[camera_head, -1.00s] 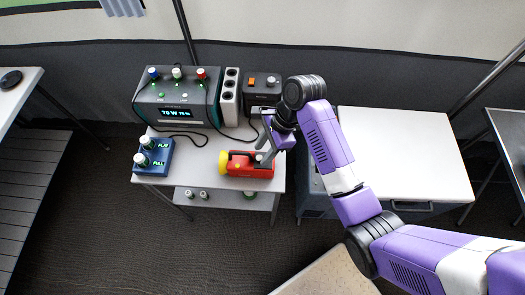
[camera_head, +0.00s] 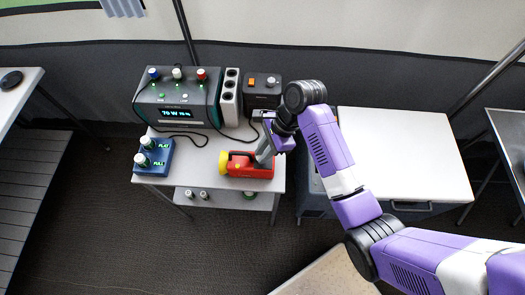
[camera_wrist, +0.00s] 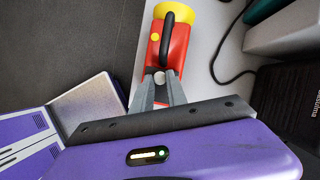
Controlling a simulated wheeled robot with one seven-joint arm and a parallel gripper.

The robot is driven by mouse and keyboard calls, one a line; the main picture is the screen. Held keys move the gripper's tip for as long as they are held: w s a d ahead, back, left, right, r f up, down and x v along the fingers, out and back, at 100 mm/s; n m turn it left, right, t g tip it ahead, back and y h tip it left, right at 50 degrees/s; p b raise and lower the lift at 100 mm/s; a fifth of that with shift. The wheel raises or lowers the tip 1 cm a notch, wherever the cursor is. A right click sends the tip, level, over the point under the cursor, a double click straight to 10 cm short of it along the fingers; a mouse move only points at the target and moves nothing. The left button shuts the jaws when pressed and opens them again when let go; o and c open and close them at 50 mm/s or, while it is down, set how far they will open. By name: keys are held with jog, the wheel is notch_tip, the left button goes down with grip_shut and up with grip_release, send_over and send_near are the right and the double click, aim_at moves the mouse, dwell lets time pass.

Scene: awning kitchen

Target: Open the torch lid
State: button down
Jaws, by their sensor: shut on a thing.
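The torch (camera_head: 240,169) lies on its side on the small table, its yellow head to the left. It is red with a black handle. In the wrist view the torch (camera_wrist: 179,53) shows its black handle (camera_wrist: 167,28), a yellow button and a small pale round piece (camera_wrist: 159,77) near its rear end. My gripper (camera_head: 265,160) reaches down to the torch's rear from the upper right. In the wrist view my gripper (camera_wrist: 160,84) has its grey fingers on both sides of the pale piece, shut on it. The fingers hide part of the rear; I cannot make out the lid's edge.
A power unit (camera_head: 178,100) with a lit display stands behind the torch, beside a grey holder (camera_head: 229,96) and a dark box (camera_head: 262,92). A white-topped cabinet (camera_head: 400,150) is to the right. Cables cross the tabletop.

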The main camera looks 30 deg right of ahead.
aim_at(257, 159)
jog(key=shift+s+d+r+t+y+p, duration=0.3)
jog(key=shift+t+y+p, duration=0.2)
jog(key=shift+y+p, duration=0.3)
jog(key=shift+s+d+r+t+y+p, duration=0.15)
jog(key=shift+d+t+y+p, duration=0.2)
jog(key=shift+y+p, duration=0.2)
jog(key=t+y, duration=0.1)
jog(key=s+d+t+y, duration=0.1)
jog(key=y, duration=0.1)
jog(key=shift+d, duration=0.15)
jog(key=shift+s+d+f+n+t+y+b, duration=0.35)
jog(key=shift+d+t+y+b, duration=0.3)
jog(key=shift+y+b, duration=0.85)
jog(key=shift+s+d+f+n+t+y+b, duration=0.25)
jog(key=shift+s+d+t+y+b, duration=0.2)
jog(key=shift+t+y+b, duration=0.7)
jog(key=shift+s+d+f+n+t+y+b, duration=0.3)
jog(key=shift+d+t+y+b, duration=0.2)
jog(key=shift+y+b, duration=1.3)
jog(key=shift+r+b, duration=0.1)
jog(key=shift+b, duration=0.2)
jog(key=shift+s, duration=0.1)
